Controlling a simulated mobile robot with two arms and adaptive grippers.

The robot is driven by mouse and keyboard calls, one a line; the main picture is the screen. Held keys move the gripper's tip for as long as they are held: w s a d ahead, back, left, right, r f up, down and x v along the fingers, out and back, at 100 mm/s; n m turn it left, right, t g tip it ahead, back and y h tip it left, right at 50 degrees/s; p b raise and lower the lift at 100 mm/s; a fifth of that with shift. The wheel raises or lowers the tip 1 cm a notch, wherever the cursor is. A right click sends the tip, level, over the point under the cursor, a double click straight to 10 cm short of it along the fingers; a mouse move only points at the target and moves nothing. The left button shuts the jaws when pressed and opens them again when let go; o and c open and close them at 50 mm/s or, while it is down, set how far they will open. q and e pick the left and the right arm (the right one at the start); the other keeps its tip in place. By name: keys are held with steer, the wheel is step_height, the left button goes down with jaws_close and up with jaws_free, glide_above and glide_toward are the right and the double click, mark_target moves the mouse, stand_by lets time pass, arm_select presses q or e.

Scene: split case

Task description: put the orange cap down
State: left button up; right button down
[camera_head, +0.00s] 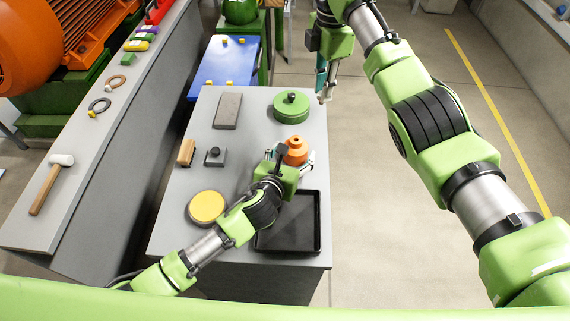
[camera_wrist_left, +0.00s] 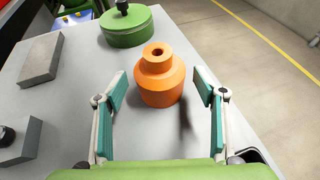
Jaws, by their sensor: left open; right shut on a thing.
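The orange cap (camera_head: 296,151) stands upright on the grey table (camera_head: 180,215), just above the black tray in the head view. In the left wrist view the cap (camera_wrist_left: 161,78) sits between the spread fingers, apart from both. My left gripper (camera_head: 294,157) is open around it; in the left wrist view the gripper (camera_wrist_left: 160,100) shows both fingers clear of the cap. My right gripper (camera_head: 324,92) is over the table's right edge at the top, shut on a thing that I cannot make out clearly.
A black tray (camera_head: 318,240) lies below the cap. A green lidded round part (camera_head: 291,108) stands behind it. A grey block (camera_head: 227,111), a small dark block (camera_head: 214,157), a wooden brush (camera_head: 186,152) and a yellow disc (camera_head: 207,207) are also on the table.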

arm_select(q)
steer(key=v, duration=0.9)
steer(key=shift+s+r, duration=0.1)
arm_select(e)
steer(key=shift+f, duration=0.1)
